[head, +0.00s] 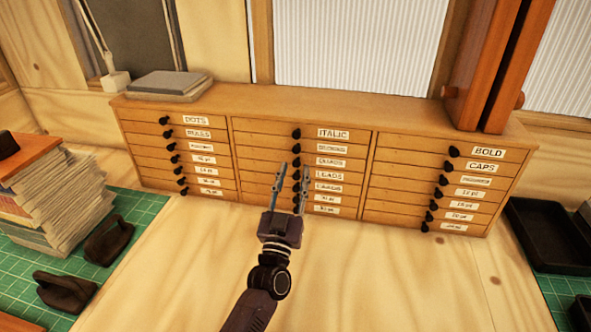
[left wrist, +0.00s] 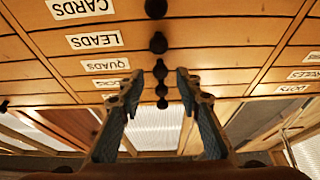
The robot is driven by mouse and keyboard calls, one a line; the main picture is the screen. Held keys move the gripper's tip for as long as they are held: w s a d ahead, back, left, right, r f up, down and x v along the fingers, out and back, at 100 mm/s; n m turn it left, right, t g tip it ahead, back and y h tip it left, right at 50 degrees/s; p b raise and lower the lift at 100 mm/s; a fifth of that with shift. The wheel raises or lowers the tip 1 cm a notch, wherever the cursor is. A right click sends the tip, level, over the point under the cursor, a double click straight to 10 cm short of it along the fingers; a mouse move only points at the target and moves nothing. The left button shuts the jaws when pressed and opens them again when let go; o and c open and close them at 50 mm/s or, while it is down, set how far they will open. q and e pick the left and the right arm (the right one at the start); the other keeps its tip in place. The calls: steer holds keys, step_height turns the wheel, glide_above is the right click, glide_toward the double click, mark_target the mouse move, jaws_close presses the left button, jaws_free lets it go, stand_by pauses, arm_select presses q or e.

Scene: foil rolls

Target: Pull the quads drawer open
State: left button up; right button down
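The quads drawer (head: 330,162) is in the middle column of the wooden cabinet, third from the top, and looks closed. Its label and front also show in the left wrist view (left wrist: 107,65), where the picture is upside down. Its dark round knob (left wrist: 160,68) appears between my left fingertips in that view. My left gripper (head: 293,168) is open and empty in front of the middle column, pointing at the drawers. I cannot tell whether its fingertips reach around the knob. My right gripper is not in view.
The italic drawer (head: 333,133) and leads drawer (head: 329,176) have knobs in the same close column. Bare wooden tabletop (head: 190,255) lies in front of the cabinet. A paper stack (head: 62,205) stands at left, a black tray (head: 550,235) at right.

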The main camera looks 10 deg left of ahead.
arm_select(q)
steer(key=shift+w+r, duration=0.1)
steer(key=shift+w, duration=0.55)
steer(key=shift+w+r, duration=0.1)
steer(key=shift+w, duration=0.2)
steer(key=shift+w+r, duration=0.15)
jaws_close()
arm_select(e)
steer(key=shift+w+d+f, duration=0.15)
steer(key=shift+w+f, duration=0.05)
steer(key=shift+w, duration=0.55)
